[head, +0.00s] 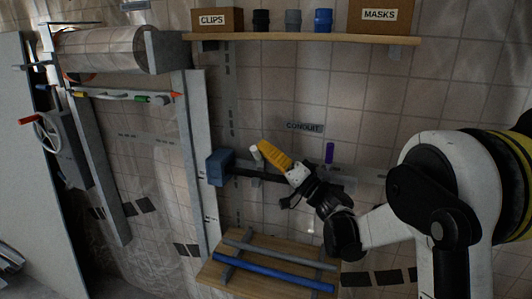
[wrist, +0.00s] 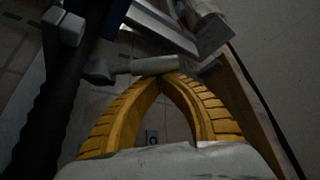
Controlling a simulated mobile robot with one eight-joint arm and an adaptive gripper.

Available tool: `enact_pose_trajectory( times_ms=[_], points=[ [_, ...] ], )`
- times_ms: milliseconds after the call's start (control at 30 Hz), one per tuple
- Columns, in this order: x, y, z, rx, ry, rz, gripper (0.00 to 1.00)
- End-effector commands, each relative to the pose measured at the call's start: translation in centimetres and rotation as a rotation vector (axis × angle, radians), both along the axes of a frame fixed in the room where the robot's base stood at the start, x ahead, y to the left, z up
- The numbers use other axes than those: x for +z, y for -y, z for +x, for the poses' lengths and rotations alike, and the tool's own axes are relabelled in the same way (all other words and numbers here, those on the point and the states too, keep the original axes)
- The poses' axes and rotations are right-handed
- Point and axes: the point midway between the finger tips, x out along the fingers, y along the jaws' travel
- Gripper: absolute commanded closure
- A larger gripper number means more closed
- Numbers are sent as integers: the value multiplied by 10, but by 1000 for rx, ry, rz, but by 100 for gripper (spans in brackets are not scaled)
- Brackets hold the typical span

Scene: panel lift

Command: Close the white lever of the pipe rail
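The pipe rail (head: 240,172) is a dark horizontal pipe running right from a blue block (head: 220,167) on the wall. A small white lever (head: 256,152) stands up from it near its left end. My gripper (head: 262,146), with yellow fingers, is right at the lever's upper end. In the wrist view the fingertips of my gripper (wrist: 164,77) meet, with nothing visible between them. The pale lever (wrist: 153,65) lies across just beyond the tips. Whether they touch cannot be told. A purple lever (head: 329,153) stands farther right, beyond my gripper.
A wooden board with blue and grey bars (head: 275,271) lies below the rail. A shelf (head: 300,38) above carries boxes labelled CLIPS (head: 217,20) and MASKS (head: 382,16) and several cups. A grey upright post (head: 200,160) stands left of the rail.

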Motion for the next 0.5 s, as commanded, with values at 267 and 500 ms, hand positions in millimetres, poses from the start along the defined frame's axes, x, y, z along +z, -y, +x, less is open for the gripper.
enact_pose_trajectory(
  times_ms=[267, 500],
  points=[
    [-15, -6, -15, 0, 243, -98, 100],
    [-26, -11, -27, 0, 297, -121, 100]
  ],
)
